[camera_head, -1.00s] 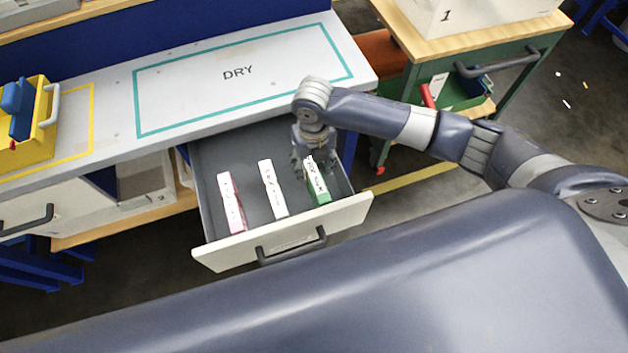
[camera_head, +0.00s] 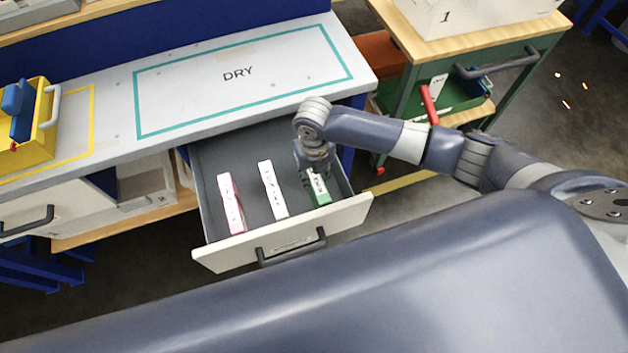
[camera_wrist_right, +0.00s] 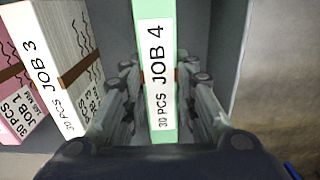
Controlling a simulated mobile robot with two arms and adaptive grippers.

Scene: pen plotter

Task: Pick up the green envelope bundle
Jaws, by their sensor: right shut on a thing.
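The green envelope bundle (camera_head: 319,190) stands in the right part of the open drawer. In the right wrist view the bundle (camera_wrist_right: 160,70) carries a white label reading "JOB 4" and "30 PCS". My right gripper (camera_head: 313,172) reaches down into the drawer over the bundle. In the right wrist view its fingers (camera_wrist_right: 161,100) lie on both sides of the bundle, shut on it. The bundle still appears to be down in the drawer; its underside is hidden. My left gripper is in neither view.
A white bundle (camera_head: 272,190) and a pink bundle (camera_head: 231,204) stand left of the green one. The drawer front (camera_head: 220,254) has a dark handle (camera_head: 291,247). The worktop marked "DRY" (camera_head: 240,90) overhangs the drawer's back. A green cart (camera_head: 500,100) stands to the right.

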